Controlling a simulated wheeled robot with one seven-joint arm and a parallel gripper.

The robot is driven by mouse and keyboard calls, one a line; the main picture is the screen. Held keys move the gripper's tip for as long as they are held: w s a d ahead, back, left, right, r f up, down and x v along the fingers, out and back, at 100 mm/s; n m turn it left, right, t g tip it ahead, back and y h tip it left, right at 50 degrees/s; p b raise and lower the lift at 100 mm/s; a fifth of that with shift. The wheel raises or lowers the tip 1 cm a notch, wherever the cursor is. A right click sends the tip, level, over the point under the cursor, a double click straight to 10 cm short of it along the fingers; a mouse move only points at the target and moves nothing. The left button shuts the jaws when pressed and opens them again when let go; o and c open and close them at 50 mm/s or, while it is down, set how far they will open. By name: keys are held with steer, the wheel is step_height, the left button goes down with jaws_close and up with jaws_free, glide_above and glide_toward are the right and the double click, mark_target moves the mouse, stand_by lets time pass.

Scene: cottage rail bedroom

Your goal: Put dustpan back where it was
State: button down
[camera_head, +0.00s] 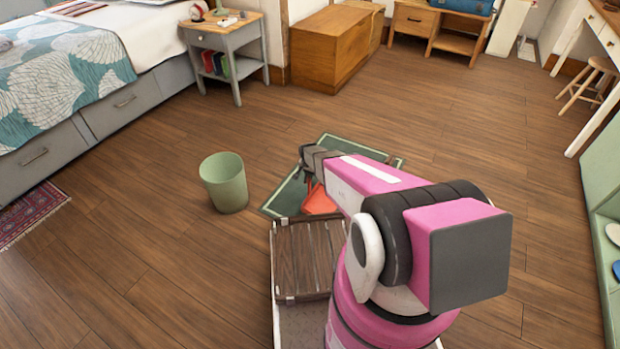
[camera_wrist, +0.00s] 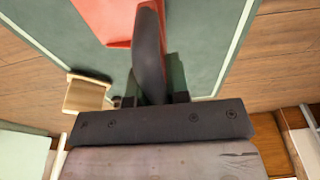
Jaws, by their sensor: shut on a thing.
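The red-orange dustpan (camera_head: 319,200) shows in the head view partly behind my arm, over a dark green mat (camera_head: 285,195) with a pale border line. In the wrist view, part of the red dustpan (camera_wrist: 105,18) shows at the top, right beside the dark fingers of my gripper (camera_wrist: 150,50). My gripper is shut on the dustpan. The dustpan's handle is mostly hidden by the fingers. The green mat (camera_wrist: 210,45) fills the wrist view behind it. I cannot tell whether the dustpan touches the mat.
A green bin (camera_head: 224,183) stands left of the mat. A bed with drawers (camera_head: 110,110) and a grey nightstand (camera_head: 225,50) are at the upper left. A wooden chest (camera_head: 333,50) and stool (camera_head: 590,82) stand farther back. Wooden floor is clear on the right.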

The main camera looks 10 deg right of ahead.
step_height(320, 180, down, 3)
steer(key=shift+r, duration=0.2)
steer(key=c, duration=1.1)
jaws_free()
steer(key=r, duration=0.4)
steer(key=s+r, duration=0.1)
steer(key=r, duration=0.2)
steer(key=a+r, duration=0.1)
steer(key=r, duration=0.3)
steer(key=shift+s+r, duration=0.3)
steer(key=shift+r, duration=0.05)
steer(key=s+d+r+n, duration=0.3)
steer(key=s+r, duration=0.9)
steer(key=r, duration=0.1)
steer(key=s+d+r+n+g+y, duration=0.1)
steer(key=s+d+r+n, duration=0.3)
steer(key=s+r, duration=0.8)
steer(key=shift+s+d+r+g, duration=0.15)
steer(key=shift+r+g, duration=0.15)
steer(key=shift+r, duration=0.15)
